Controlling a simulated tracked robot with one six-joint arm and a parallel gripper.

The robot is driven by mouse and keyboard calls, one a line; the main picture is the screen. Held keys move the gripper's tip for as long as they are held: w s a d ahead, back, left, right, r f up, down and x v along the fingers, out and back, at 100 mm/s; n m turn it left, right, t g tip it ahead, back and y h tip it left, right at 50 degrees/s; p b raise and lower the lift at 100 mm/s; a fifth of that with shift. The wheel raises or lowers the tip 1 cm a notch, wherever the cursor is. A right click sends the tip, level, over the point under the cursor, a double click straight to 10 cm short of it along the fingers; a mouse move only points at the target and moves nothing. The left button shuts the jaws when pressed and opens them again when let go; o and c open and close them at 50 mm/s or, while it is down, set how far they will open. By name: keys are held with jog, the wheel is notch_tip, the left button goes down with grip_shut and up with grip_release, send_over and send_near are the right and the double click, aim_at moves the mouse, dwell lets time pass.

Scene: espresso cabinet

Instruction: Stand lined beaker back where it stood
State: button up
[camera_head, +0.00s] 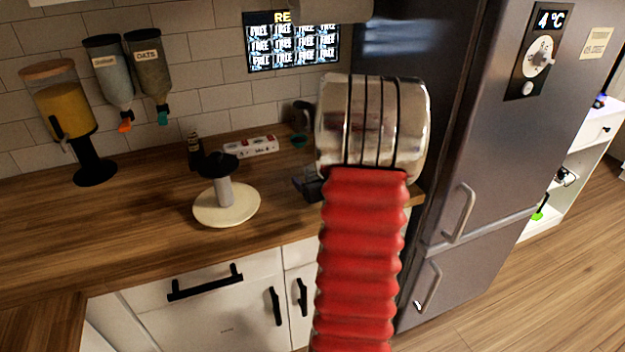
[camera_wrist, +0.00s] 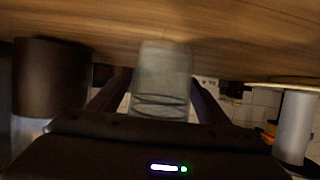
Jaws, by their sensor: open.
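The lined beaker (camera_wrist: 162,75) is a pale, see-through grey vessel with dark lines around it. In the wrist view, which looks upside down, it is between the two dark fingers of my gripper (camera_wrist: 160,95). The fingers are open, one on each side, with no clear grip on it. Its base end is against the wooden counter (camera_wrist: 240,30); I cannot tell for sure that it touches. In the head view my gripper (camera_head: 311,186) is only a dark piece low over the counter, mostly hidden behind my red and metal arm. The beaker is hidden there.
A stand with a round cream base (camera_head: 228,208) and grey post is left of my gripper. A brown cylinder (camera_wrist: 50,78) is near the beaker. The fridge (camera_head: 455,130) is at right.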

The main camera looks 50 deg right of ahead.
jog(key=v, duration=1.2)
dwell(0.9)
